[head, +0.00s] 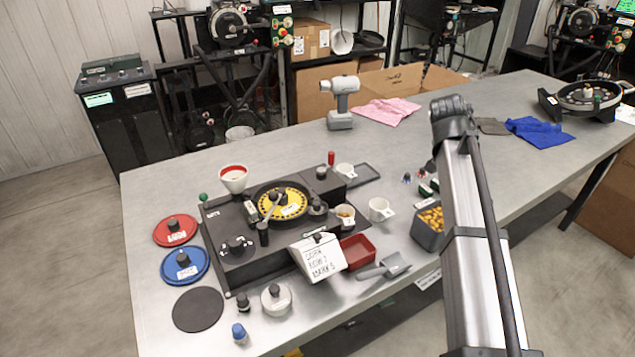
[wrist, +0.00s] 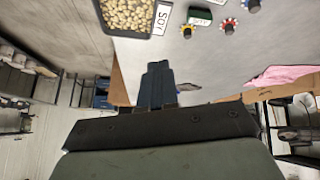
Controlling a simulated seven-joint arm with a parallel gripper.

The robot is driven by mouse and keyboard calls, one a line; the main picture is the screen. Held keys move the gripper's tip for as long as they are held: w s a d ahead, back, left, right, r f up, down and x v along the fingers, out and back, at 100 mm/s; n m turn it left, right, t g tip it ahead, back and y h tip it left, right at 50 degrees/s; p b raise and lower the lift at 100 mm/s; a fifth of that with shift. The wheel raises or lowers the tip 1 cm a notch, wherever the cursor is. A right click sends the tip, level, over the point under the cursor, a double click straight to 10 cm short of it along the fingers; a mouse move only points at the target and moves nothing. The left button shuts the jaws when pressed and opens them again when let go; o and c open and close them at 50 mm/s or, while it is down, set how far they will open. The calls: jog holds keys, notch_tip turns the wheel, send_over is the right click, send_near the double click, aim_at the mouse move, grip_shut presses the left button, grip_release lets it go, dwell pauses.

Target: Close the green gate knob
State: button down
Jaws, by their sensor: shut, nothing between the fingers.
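The green gate knob (head: 202,197) is a small green ball at the back left corner of the dark seed meter base (head: 222,215) in the head view. Whether the gate is open or closed I cannot tell. My gripper (wrist: 157,72) shows in the wrist view with its dark fingers together and empty, above the table edge near a seed bin (wrist: 127,15). In the head view my arm stands at the right, far from the knob, and the gripper's fingers cannot be made out. The knob is not in the wrist view.
The meter carries a yellow seed plate (head: 290,203). A white and red funnel cup (head: 233,177) stands close right of the knob. Red (head: 176,229) and blue (head: 185,264) discs lie left. A white box (head: 318,258), red tray (head: 357,250) and scoop (head: 385,268) lie between arm and meter.

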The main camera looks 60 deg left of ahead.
jog(key=s+a+n+y, duration=0.1)
jog(key=s+a, duration=0.4)
jog(key=s, duration=0.6)
jog(key=s+a+r+n+y, duration=0.1)
jog(key=s+a+n, duration=0.3)
jog(key=s, duration=0.7)
jog(key=s+a+n+g+y, duration=0.1)
jog(key=s+a+n, duration=0.1)
jog(key=s+a, duration=0.6)
jog(key=shift+s+a+r+n, duration=0.1)
jog(key=shift+s+r+n, duration=0.1)
jog(key=shift+s, duration=0.8)
jog(key=shift+s+a+r+n, duration=0.1)
jog(key=shift+s+r+n, duration=0.1)
jog(key=shift+s, duration=0.8)
jog(key=s+r+n+g+y, duration=0.15)
jog(key=s+n, duration=0.65)
jog(key=s, duration=2.7)
jog(key=w+a+f, duration=0.6)
jog(key=w+f, duration=0.1)
jog(key=f, duration=0.1)
jog(key=shift+w+a+y, duration=0.25)
jog(key=shift+a+y, duration=0.05)
jog(key=shift+y, duration=0.05)
